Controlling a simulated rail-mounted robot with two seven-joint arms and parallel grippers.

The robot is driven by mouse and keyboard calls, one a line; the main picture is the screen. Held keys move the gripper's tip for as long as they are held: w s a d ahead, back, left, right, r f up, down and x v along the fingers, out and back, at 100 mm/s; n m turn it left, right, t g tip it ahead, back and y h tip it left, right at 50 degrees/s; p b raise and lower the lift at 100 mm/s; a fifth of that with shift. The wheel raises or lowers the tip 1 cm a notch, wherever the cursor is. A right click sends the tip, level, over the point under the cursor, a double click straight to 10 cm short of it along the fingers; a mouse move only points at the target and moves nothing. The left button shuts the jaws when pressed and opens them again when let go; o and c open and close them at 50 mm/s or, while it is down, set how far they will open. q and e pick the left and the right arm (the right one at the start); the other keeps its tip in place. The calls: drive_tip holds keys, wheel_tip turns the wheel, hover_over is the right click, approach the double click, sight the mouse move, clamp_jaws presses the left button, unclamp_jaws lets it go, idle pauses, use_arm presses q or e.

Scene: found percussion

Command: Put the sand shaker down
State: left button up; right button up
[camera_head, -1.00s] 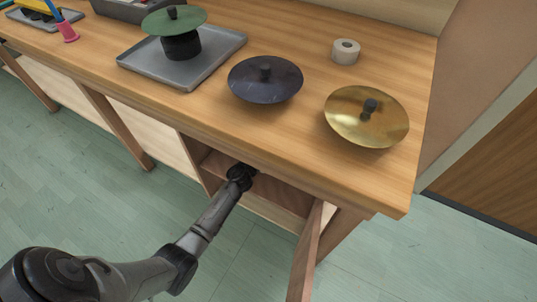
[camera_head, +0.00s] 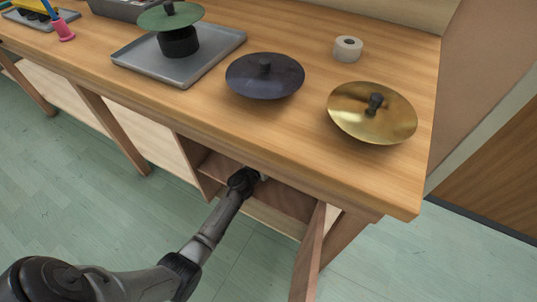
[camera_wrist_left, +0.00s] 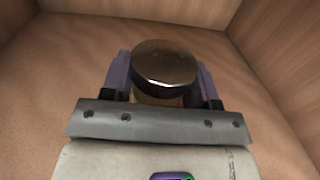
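The sand shaker (camera_wrist_left: 165,66), a small jar with a shiny metal lid and a dark band, shows in the left wrist view. A little of its amber body shows below the lid. My left gripper (camera_wrist_left: 162,84) has one purple-grey finger on each side of the jar, close against it, and looks shut on it. The jar is upright over the cupboard floor (camera_wrist_left: 55,75); whether it touches the floor is hidden. In the head view, my left arm reaches into the open cupboard under the bench, and the fingers and shaker are hidden there. My right gripper is not in view.
The wooden bench (camera_head: 300,127) overhangs the cupboard, whose open door (camera_head: 309,255) stands right of my arm. On top are a brass cymbal (camera_head: 350,112), a dark cymbal (camera_head: 250,82), a tape roll (camera_head: 348,50) and a grey tray (camera_head: 135,55). Wooden walls enclose the shaker.

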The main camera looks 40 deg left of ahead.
use_arm(q)
drive_tip(key=o, duration=0.4)
